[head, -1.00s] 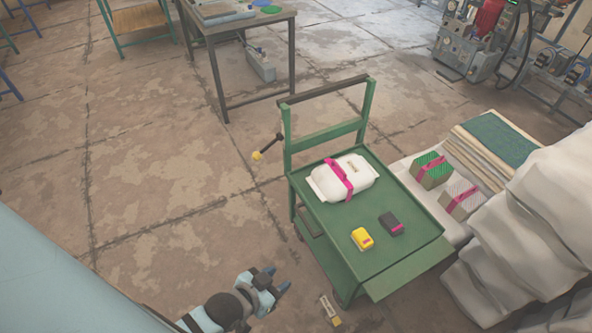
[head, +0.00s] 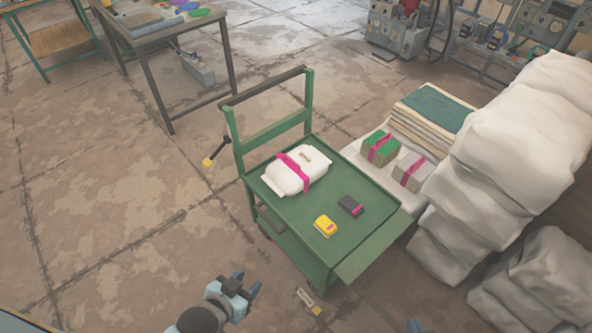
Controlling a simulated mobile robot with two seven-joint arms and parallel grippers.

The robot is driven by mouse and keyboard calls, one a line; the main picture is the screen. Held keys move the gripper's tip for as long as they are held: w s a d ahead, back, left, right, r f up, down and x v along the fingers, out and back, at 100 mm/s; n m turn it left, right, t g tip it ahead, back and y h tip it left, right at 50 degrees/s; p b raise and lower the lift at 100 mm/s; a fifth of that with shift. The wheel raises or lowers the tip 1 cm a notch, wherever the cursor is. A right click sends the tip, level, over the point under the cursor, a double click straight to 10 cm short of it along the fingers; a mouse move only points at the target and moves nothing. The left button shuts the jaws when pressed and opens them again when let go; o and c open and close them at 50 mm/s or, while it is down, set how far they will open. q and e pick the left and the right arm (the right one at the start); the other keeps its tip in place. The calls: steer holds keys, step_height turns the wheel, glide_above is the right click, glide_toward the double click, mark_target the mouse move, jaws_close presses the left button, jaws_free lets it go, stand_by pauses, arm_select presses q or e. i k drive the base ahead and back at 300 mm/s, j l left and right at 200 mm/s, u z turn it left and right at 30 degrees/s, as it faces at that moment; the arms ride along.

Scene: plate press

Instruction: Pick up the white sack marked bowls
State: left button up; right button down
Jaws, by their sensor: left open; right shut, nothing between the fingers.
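The white sack (head: 311,173) lies on the top tray of the green cart (head: 345,235), toward its handle end. A pink band runs around it, and a small dark print on it is too small to read. My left gripper (head: 247,283) is open and empty, in front of the cart's left side at the bottom of the head view, apart from the sack. Only a blue tip of my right gripper (head: 413,326) shows at the bottom edge, right of the cart; it is shut, with nothing seen in it.
A yellow box (head: 325,226) and a dark box (head: 351,207) lie on the tray before the sack. The cart's handle (head: 262,86) rises behind it. White stacked sacks (head: 510,150) stand at right, with banded green (head: 379,150) and grey (head: 412,172) bundles nearby.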

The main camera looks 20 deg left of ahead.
mark_target(291, 173)
steer(key=k, duration=0.4)
steer(key=k+z, duration=0.1)
steer(key=z, duration=0.65)
steer(key=k+l+z, duration=0.1)
steer(key=z, duration=0.25)
steer(key=j+z, duration=0.65)
steer(key=k+j, duration=0.1)
steer(key=j, duration=1.35)
steer(key=k+j, duration=0.15)
steer(key=j, duration=1.35)
steer(key=k+j, duration=0.15)
steer(key=j, duration=0.6)
steer(key=k+j, duration=0.1)
steer(key=j, duration=0.6)
